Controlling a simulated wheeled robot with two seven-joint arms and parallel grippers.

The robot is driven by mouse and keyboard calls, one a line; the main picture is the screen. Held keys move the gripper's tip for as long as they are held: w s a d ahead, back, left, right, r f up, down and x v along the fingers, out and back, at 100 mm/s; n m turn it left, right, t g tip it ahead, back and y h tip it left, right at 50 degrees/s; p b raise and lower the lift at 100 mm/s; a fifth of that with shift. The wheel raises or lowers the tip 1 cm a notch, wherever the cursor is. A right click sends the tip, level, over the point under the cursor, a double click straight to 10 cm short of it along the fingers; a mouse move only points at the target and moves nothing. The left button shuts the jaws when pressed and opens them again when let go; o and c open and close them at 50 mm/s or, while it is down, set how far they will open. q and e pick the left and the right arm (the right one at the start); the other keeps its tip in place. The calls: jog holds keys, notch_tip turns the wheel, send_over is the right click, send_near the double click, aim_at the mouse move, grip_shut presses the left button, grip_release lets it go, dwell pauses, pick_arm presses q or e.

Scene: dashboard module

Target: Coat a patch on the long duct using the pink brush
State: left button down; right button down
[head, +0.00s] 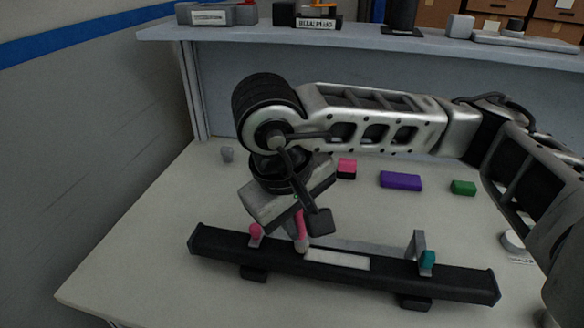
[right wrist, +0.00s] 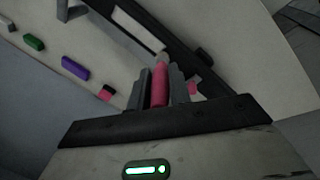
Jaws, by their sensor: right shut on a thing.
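The long duct (head: 450,283) is a black bar lying across the front of the table, raised on small feet. A pale rectangular patch (head: 338,259) is on its top near the middle; it also shows in the right wrist view (right wrist: 137,30). My right gripper (head: 308,222) is above the duct, shut on the pink brush (head: 301,225). The brush (right wrist: 160,84) sits between both fingers in the right wrist view. Its greyish tip points down at the patch's left end; I cannot tell whether it touches. My left gripper is not in view.
A pink knob (head: 255,233) and a grey bracket (head: 419,243) with a teal knob (head: 427,259) stand at the duct. Behind lie a pink-and-black block (head: 346,168), a purple block (head: 401,180) and a green block (head: 463,188). A shelf (head: 360,42) crosses the back.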

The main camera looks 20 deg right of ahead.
notch_tip(320, 180, up, 4)
jog(key=shift+s+d+r+p, duration=0.1)
jog(key=shift+s+p, duration=0.05)
jog(key=shift+p, duration=0.6)
jog(key=shift+r+p, duration=0.75)
jog(key=shift+r, duration=1.1)
